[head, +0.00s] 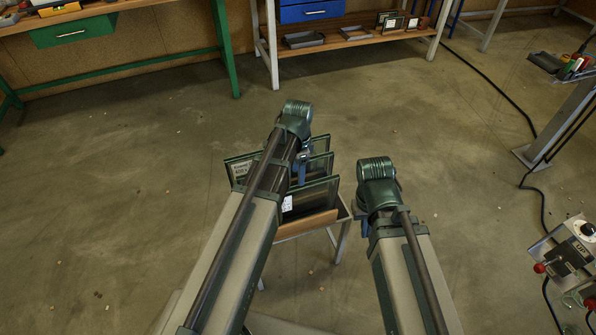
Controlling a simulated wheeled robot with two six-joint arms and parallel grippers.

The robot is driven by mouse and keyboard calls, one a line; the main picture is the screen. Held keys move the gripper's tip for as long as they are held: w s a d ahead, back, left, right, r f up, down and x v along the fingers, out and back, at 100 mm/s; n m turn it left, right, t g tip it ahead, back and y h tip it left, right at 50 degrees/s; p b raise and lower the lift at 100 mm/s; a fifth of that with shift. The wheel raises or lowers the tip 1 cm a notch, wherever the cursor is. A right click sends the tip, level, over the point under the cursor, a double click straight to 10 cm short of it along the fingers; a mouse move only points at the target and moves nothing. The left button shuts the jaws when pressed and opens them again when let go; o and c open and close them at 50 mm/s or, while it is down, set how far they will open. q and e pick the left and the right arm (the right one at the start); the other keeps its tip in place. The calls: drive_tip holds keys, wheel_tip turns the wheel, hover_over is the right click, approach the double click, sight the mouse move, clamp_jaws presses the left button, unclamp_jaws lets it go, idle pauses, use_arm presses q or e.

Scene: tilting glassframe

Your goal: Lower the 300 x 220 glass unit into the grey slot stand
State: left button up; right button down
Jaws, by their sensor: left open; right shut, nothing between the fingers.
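Several dark glass units stand upright, leaning, in a small legged stand below my arms. The front glass unit (318,192) carries a white label; another (238,170) behind it at the left has a printed label too small to read. I cannot tell which is the 300 x 220 unit. The stand (343,215) shows a brown front board and pale legs; its slots are hidden. My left gripper (302,168) points down among the units, partly hidden by its arm, open. My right gripper (361,214) is beside the stand's right edge, shut and empty, mostly hidden by its wrist.
A bench with a blue drawer (311,11) and a lower wooden shelf (340,38) stands at the back. A green-legged bench (228,50) is at back left. A black cable (500,90) runs along the floor at right, near a control box (570,255). Floor around the stand is clear.

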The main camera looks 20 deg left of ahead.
use_arm(q)
wheel_tip(320, 180, up, 6)
drive_tip(key=p, duration=0.4)
drive_tip(key=shift+f, duration=0.25)
idle(0.4)
drive_tip(key=s+d+r+n+p, duration=0.3)
drive_tip(key=s+d, duration=0.2)
drive_tip(key=s, duration=0.2)
drive_tip(key=s+d+r+n+y+p, duration=0.1)
drive_tip(key=s+d+r+n+p, duration=0.2)
drive_tip(key=s, duration=0.4)
drive_tip(key=shift+s+d+r+n+p, duration=0.4)
drive_tip(key=shift+d+n, duration=0.3)
drive_tip(key=shift+d, duration=0.35)
drive_tip(key=shift+w, duration=0.1)
